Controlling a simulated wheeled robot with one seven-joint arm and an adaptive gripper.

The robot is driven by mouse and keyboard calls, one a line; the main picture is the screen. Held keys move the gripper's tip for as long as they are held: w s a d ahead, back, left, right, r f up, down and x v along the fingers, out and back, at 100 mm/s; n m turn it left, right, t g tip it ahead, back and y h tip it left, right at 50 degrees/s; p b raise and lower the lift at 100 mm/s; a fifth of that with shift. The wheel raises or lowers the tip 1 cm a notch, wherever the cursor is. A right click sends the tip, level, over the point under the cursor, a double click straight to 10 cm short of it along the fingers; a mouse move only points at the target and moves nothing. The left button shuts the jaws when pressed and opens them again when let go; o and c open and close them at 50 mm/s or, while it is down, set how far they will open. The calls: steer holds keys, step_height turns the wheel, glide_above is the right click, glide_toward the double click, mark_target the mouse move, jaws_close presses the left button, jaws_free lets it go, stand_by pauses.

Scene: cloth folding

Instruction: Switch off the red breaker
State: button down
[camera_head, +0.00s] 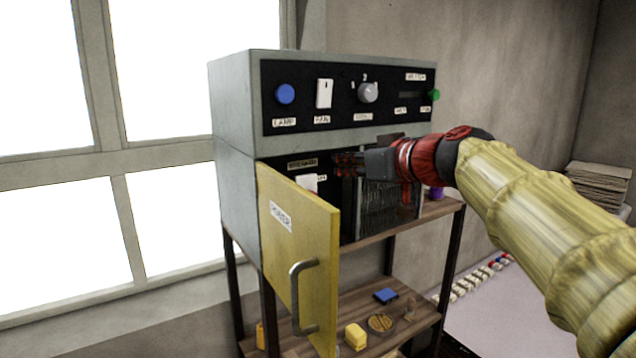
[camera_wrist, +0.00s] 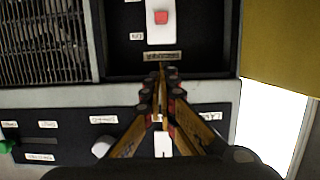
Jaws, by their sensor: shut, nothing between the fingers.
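The red breaker (camera_wrist: 161,17) is a small red switch on a white plate, seen near the top of the wrist view, with a label beside it. In the head view its white plate (camera_head: 307,184) shows inside the open compartment, partly hidden by the yellow door; the red part cannot be made out there. My gripper (camera_head: 343,160) is at the compartment's opening, to the right of the plate. In the wrist view my gripper (camera_wrist: 161,72) has its fingertips together and empty, over the label and apart from the red switch.
The yellow door (camera_head: 295,250) stands open at the left, with a metal handle. A dark grille (camera_wrist: 45,40) lies beside the breaker. A wooden shelf (camera_head: 340,310) holds small items.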

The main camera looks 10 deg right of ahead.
steer(key=w+a+f+p, duration=0.1)
steer(key=w, duration=0.2)
steer(key=w+a+f+p, duration=0.1)
steer(key=w+f, duration=0.1)
steer(key=w, duration=0.1)
steer(key=w+a+f+p, duration=0.1)
steer(key=w+f, duration=0.1)
steer(key=w, duration=0.1)
steer(key=shift+f+p, duration=0.1)
steer(key=shift+p, duration=0.2)
steer(key=shift+s+f, duration=0.15)
steer(key=shift+f, duration=0.45)
steer(key=shift+r, duration=0.1)
